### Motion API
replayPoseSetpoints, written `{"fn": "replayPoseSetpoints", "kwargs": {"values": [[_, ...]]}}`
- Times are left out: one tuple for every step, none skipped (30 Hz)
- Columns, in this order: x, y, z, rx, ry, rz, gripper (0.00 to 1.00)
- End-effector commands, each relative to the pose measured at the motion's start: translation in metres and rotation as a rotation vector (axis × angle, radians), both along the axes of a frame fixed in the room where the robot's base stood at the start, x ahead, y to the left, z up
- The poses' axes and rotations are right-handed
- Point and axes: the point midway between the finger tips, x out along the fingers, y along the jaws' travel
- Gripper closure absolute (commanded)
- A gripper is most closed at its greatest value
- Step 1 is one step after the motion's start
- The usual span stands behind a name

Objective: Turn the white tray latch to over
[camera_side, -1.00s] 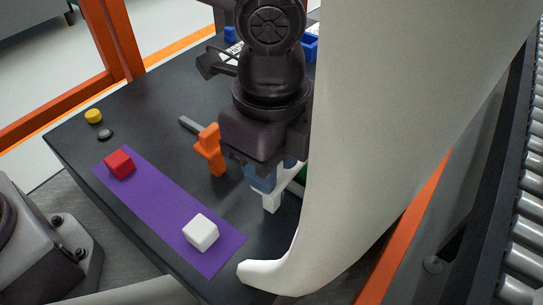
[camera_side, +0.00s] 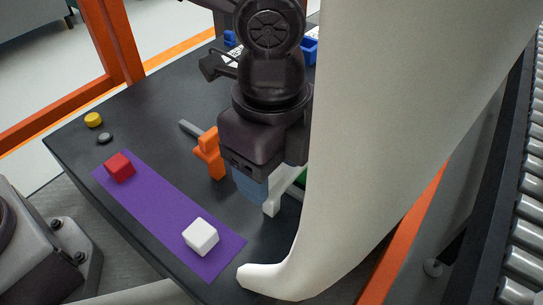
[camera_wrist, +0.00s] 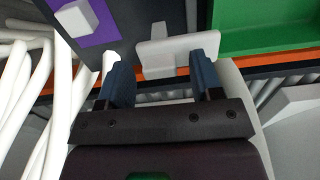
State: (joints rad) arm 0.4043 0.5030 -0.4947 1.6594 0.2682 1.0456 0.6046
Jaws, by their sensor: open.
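The white latch (camera_wrist: 178,52) sits at the edge of the green tray (camera_wrist: 265,35) in the wrist view. It is a flat bar with a raised handle. In the side view the white latch (camera_side: 284,188) shows just right of my fingers, and the green tray is almost wholly hidden behind my arm. My gripper (camera_wrist: 163,72) is open, its two blue fingers apart. The latch lies ahead of the gap, its right end near the right fingertip; I cannot tell whether they touch. In the side view my gripper (camera_side: 258,187) is low over the table.
An orange latch-like piece (camera_side: 209,154) with a grey bar stands left of my gripper. A purple mat (camera_side: 160,205) carries a red cube (camera_side: 119,167) and a white cube (camera_side: 201,236). Yellow (camera_side: 93,120) and grey (camera_side: 105,138) discs lie at left. A blue container (camera_side: 310,48) stands behind.

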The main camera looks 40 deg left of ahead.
Motion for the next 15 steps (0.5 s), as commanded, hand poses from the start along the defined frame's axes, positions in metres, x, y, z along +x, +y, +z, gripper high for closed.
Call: {"fn": "replayPoseSetpoints", "kwargs": {"values": [[0.000,0.000,0.001,0.000,0.000,0.001,0.40],[0.000,0.000,0.002,0.000,0.000,0.001,0.40],[0.000,0.000,0.005,-0.001,-0.001,0.001,0.40],[0.000,0.000,0.008,-0.002,-0.002,0.002,0.40],[0.001,0.000,0.012,-0.002,-0.003,0.002,0.40],[0.001,0.000,0.018,-0.003,-0.003,0.003,0.40],[0.001,0.000,0.023,-0.004,-0.004,0.003,0.40],[0.001,0.000,0.029,-0.003,-0.003,0.003,0.40],[0.001,0.000,0.038,-0.004,-0.005,0.003,0.40],[0.001,0.000,0.045,-0.004,-0.006,0.002,0.40],[0.001,0.000,0.052,-0.003,-0.005,0.002,0.40],[0.001,0.000,0.061,-0.004,-0.004,0.002,0.40],[0.001,-0.001,0.068,-0.005,-0.005,0.002,0.40],[0.000,0.000,0.075,-0.004,-0.004,0.002,0.40],[0.000,0.000,0.083,-0.003,-0.004,0.001,0.40]]}}
